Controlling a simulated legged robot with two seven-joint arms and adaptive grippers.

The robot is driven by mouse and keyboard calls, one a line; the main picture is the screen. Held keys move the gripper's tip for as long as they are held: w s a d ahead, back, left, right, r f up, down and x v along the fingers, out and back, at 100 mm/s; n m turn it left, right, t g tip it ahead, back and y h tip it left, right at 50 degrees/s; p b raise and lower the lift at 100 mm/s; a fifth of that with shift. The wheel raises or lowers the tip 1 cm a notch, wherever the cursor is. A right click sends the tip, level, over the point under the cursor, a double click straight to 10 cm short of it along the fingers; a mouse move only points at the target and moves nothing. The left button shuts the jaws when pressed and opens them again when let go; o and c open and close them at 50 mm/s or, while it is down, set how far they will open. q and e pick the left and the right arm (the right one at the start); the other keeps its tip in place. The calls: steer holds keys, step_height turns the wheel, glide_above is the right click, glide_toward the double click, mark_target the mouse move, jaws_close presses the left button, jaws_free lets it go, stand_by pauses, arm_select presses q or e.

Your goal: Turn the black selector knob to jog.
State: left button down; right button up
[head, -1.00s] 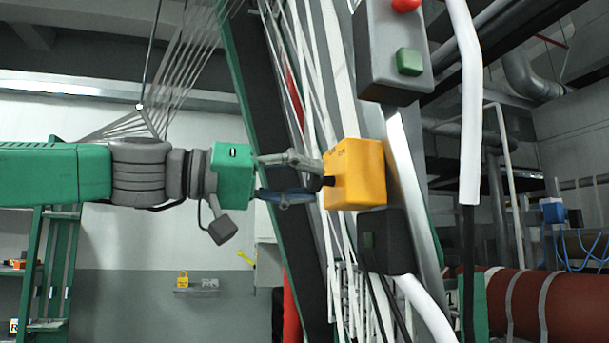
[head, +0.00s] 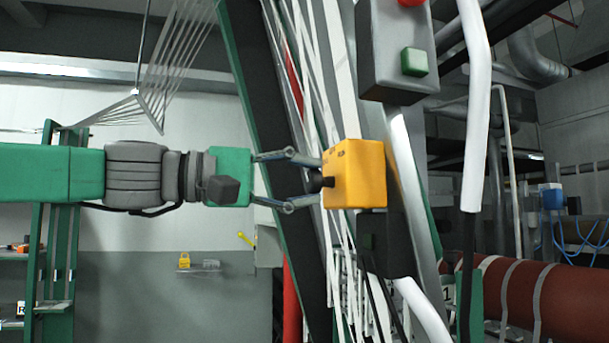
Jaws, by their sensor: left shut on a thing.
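The yellow selector box (head: 360,178) is mounted on the machine frame right of centre in the head view. The black selector knob (head: 315,182) sticks out of its left side. Small dark lettering on the box face seems to read RUN; the rest is too small to read. My left gripper (head: 319,181) reaches in from the left, one finger above the knob and one below. It is shut on the knob, its fingertips close to the box. The exact contact and the knob's pointer direction are hard to see. My right gripper is not in view.
A dark box (head: 384,244) sits just below. White webbing strands (head: 335,110) run close by the fingers. A red-brown roll (head: 550,300) lies at lower right.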

arm_select(q)
steer(key=shift+w+a+n, duration=0.1)
steer(key=shift+w+n, duration=0.1)
steer(key=shift+n, duration=0.2)
steer(key=c, duration=1.2)
jaws_free()
steer(key=shift+f, duration=0.1)
steer(key=shift+o, duration=0.2)
steer(key=shift+w, duration=0.25)
steer(key=shift+s+a, duration=0.1)
steer(key=shift+s, duration=0.1)
steer(key=shift+s+a, duration=0.2)
steer(key=shift+a, duration=0.1)
steer(key=v, duration=1.1)
steer(key=shift+w+a, duration=0.2)
steer(key=shift+w, duration=0.1)
steer(key=shift+d+f, duration=0.1)
steer(key=shift+d, duration=0.15)
